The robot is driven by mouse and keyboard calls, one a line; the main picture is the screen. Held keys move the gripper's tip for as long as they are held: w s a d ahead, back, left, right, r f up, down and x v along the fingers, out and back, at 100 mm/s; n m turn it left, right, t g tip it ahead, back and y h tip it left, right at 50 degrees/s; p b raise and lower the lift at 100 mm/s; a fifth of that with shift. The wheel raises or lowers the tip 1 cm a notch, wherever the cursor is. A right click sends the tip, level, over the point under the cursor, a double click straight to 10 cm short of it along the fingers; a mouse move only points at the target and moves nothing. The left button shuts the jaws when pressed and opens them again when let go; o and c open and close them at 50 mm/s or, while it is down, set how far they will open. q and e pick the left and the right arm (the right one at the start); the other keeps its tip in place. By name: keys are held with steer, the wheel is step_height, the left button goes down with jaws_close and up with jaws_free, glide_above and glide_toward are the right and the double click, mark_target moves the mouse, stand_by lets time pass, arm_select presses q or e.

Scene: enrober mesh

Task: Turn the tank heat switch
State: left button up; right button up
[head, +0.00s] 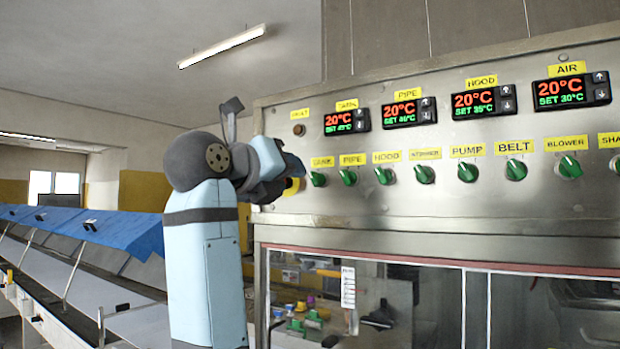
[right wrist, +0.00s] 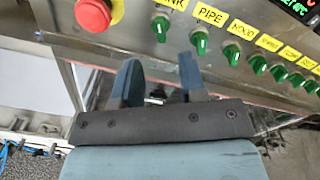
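The tank switch is a green knob (head: 317,179) under a yellow label (head: 321,161), at the left end of a row of similar knobs on the steel panel (head: 360,205). In the right wrist view the knob (right wrist: 160,28) stands with its grip upright, and the end of its label, "NK", shows. My right gripper (head: 287,174) is beside the panel's left end, just left of the knob. In the right wrist view its two dark fingers (right wrist: 160,62) are spread with nothing between them, and the knob lies beyond the tips, apart from them. My left gripper is out of view.
The green pipe knob (right wrist: 199,42) is close on the right. A red button on a yellow base (right wrist: 94,13) is close on the left. Displays (head: 347,121) line the panel above. Below is a glazed cabinet (head: 400,300). A conveyor with blue covers (head: 90,228) runs at left.

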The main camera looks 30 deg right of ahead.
mark_target(312, 178)
steer(key=x, duration=0.7)
steer(key=shift+w+d, duration=0.1)
steer(key=shift+d, duration=0.25)
jaws_close()
